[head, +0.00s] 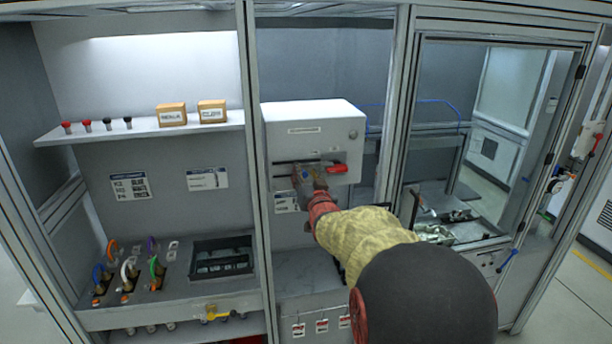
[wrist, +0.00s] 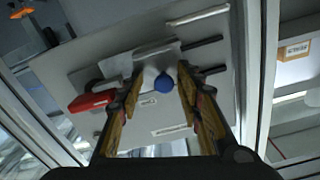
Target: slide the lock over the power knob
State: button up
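A blue round knob (wrist: 164,83) sits on the face of a white box (head: 312,118) and shows between my fingertips in the wrist view. A pale plate or bracket (wrist: 150,64) lies right behind the knob; I cannot tell whether it is part of the lock. A red block (wrist: 93,100) sits to the left of the knob in the wrist view and to the right of my gripper in the head view (head: 336,169). My gripper (wrist: 160,72) is at the box face with its yellow-padded fingers apart, one on each side of the knob. Finger contact is unclear.
Dark slots or rails (wrist: 205,42) run along the box face. Left, a shelf (head: 150,128) holds two small cartons and several buttons. Below it are coloured cable loops and a dark tray (head: 222,258). A frame post (head: 256,200) stands left of the box.

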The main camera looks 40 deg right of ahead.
jog(key=v, duration=1.2)
jog(key=shift+d+f, duration=0.1)
dwell(0.4)
jog(key=s+f+g+y, duration=0.2)
jog(key=s+f+g, duration=0.3)
jog(key=f, duration=0.7)
jog(key=s+a+f+n+g+y+b, duration=0.1)
jog(key=s+a+f+n+g+y, duration=0.1)
jog(key=s+a+f+g, duration=0.25)
jog(key=s+a+f+n+y+b, duration=0.1)
jog(key=s+a+n+y+b, duration=0.1)
jog(key=a, duration=1.2)
jog(key=s+a+f+n+y+b, duration=0.1)
jog(key=s+a+n+y+b, duration=0.2)
jog(key=a, duration=1.2)
jog(key=s+n+b, duration=0.2)
jog(key=s, duration=0.3)
jog(key=shift+s+a+f+y+b, duration=0.2)
jog(key=shift+s+y+b, duration=0.1)
jog(key=shift+b, duration=0.1)
